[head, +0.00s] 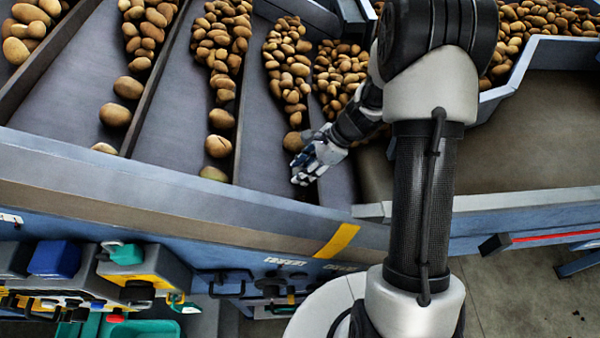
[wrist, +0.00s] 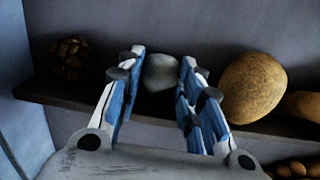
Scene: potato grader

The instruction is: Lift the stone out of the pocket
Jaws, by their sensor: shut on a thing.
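The stone (wrist: 161,72) is a small, smooth, pale grey lump, seen in the wrist view between the tips of my two blue-and-white fingers. My gripper (wrist: 164,66) is shut on it. The grey lane surface lies close behind the stone, and I cannot tell whether the stone is clear of it. In the head view my gripper (head: 305,173) is low over the grey lanes near their front edge, beside a divider. The stone is hidden there by the gripper. The pocket's outline is not clear in either view.
A large tan potato (wrist: 253,88) lies just right of the fingers in the wrist view. A dark, rough clod (wrist: 70,58) lies to the left. A dark divider (wrist: 60,90) runs below them. Piled potatoes (head: 213,52) fill the backs of the lanes.

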